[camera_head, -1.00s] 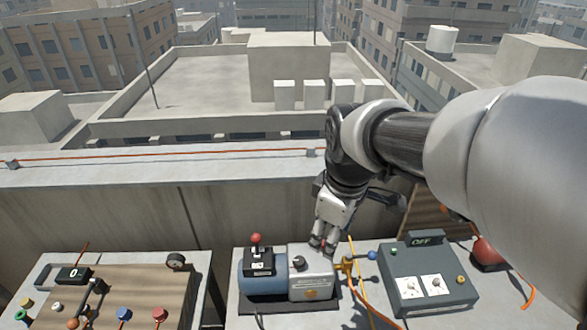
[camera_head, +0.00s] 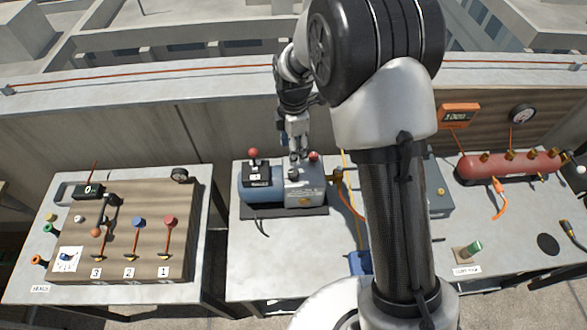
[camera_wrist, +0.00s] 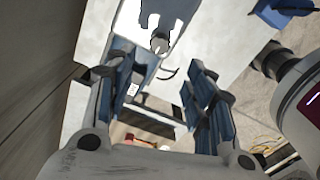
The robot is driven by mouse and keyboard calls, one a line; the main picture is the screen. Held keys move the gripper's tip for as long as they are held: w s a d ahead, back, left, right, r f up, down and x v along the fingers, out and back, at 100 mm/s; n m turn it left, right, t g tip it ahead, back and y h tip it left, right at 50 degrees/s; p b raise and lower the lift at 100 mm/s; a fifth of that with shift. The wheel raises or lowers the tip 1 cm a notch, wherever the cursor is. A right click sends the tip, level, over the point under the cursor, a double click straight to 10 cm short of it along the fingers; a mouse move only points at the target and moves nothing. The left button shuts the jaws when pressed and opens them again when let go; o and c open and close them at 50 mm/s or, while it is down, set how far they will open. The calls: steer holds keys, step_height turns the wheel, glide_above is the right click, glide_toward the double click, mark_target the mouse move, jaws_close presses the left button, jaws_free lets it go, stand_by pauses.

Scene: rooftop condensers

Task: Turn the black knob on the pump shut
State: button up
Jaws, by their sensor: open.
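A black box with a red ball lever (camera_head: 254,153) sits on top of the motor. My gripper (camera_head: 294,162) points down at the top of the grey block, towards its left side. The black knob is largely hidden at the fingertips; I cannot tell whether they touch it. In the wrist view my gripper (camera_wrist: 165,85) is open, its two fingers apart, with the blue motor partly behind the left finger.
A red knob (camera_head: 313,155) is just right of my gripper. A switch box (camera_head: 440,198) lies partly behind my arm, and a red manifold (camera_head: 508,166) stands farther right. A lever board (camera_head: 125,235) is on the left table. A blue box (camera_head: 360,263) lies at the front.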

mark_target(293, 172)
step_height(293, 172, down, 12)
steer(key=shift+r+b, duration=0.2)
steer(key=shift+b, duration=0.15)
steer(key=c, duration=1.1)
steer(key=shift+o, duration=0.2)
